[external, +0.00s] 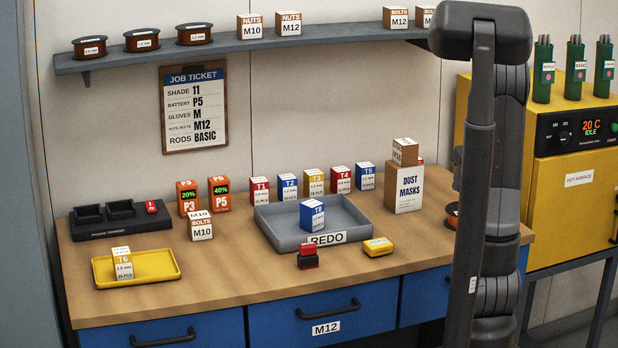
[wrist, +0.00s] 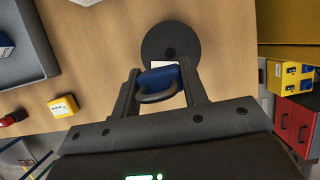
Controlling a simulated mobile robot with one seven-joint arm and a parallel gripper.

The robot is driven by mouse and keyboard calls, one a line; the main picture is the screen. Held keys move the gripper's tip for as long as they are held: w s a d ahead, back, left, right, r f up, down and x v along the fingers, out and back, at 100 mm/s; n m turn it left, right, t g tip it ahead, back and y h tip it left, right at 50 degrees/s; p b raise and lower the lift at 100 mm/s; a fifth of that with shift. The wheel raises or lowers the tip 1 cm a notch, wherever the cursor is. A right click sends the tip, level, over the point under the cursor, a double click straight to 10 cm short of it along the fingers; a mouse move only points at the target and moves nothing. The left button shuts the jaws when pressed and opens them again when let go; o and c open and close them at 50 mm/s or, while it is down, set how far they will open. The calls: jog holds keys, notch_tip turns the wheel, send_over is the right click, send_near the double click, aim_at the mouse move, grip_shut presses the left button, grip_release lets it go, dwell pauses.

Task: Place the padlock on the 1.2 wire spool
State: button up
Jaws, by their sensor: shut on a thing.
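My gripper (wrist: 160,78) is shut on a blue padlock (wrist: 158,78), whose grey shackle points toward the wrist. A dark round wire spool (wrist: 158,36) lies flat on the bench just beyond the fingertips in the wrist view. The padlock's far edge comes close to the spool's near rim; I cannot tell whether they touch. A small white patch shows between them. In the external view, part of a spool (external: 452,215) shows at the bench's right, behind my arm; its label is not readable. My gripper and the padlock are hidden there.
Three spools sit on the wall shelf (external: 240,53). A grey REDO tray (external: 268,232) with a blue box stands mid-bench. A yellow box (external: 378,246) and a red-and-black padlock-sized item (external: 308,257) lie in front. A DUST MASKS box (external: 404,187) and yellow oven (external: 578,185) stand nearby.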

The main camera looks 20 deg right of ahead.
aim_at(454, 210)
jog(key=shift+w+a+f, duration=0.85)
jog(key=shift+w, duration=0.2)
jog(key=shift+f, duration=1.95)
jog(key=shift+f, duration=0.1)
jog(key=o, duration=1)
